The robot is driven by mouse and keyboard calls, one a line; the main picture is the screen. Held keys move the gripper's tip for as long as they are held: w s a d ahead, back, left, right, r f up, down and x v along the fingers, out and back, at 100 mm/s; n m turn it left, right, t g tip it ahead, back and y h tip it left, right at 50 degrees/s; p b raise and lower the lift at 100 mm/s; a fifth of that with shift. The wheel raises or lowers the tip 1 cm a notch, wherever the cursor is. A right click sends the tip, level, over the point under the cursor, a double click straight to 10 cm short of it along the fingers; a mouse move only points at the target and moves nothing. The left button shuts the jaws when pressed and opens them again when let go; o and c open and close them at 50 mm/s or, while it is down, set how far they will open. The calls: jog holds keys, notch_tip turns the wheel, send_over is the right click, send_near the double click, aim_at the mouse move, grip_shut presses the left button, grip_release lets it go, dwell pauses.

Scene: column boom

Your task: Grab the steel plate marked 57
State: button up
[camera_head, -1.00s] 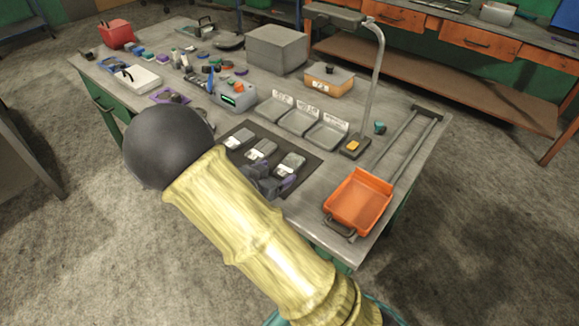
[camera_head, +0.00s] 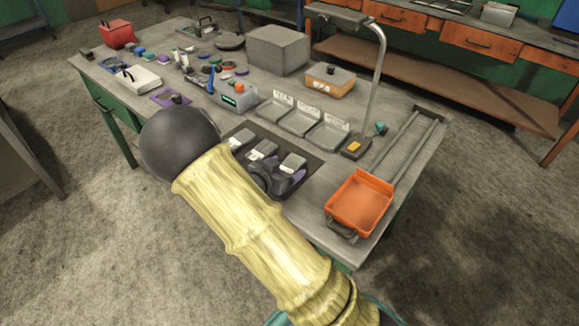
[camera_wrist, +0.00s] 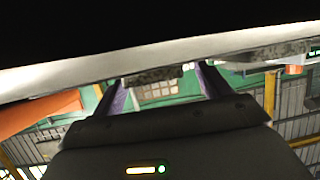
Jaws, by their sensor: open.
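Three grey steel plates lie in a row on a dark mat (camera_head: 234,130) at the front of the workbench: a left plate (camera_head: 241,138), a middle plate (camera_head: 263,149) and a right plate (camera_head: 294,162). They have pale tags, but I cannot read the numbers, so I cannot tell which is marked 57. My gripper (camera_head: 284,178) is low at the right plate and hides its near part. In the wrist view my gripper (camera_wrist: 160,86) shows two purple-edged fingers spread apart. A grey strip crosses behind the fingertips; I cannot tell whether a plate is between them.
An orange tray (camera_head: 359,203) stands right of the mat at the bench edge. Three labelled grey trays (camera_head: 300,121) lie behind the mat. A lamp (camera_head: 374,80) rises behind right, beside an orange-grey box (camera_head: 329,80). A grey device (camera_head: 236,97) stands behind left.

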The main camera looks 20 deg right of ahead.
aim_at(285, 170)
jog(key=shift+d, duration=0.3)
jog(key=c, duration=0.6)
jog(key=shift+s+a, duration=0.1)
jog(key=shift+a, duration=0.25)
jog(key=c, duration=0.9)
jog(key=shift+r, duration=0.15)
notch_tip(285, 170, up, 10)
jog(key=shift+d+f+p, duration=0.1)
jog(key=shift+d+p, duration=0.05)
jog(key=shift+p, duration=0.75)
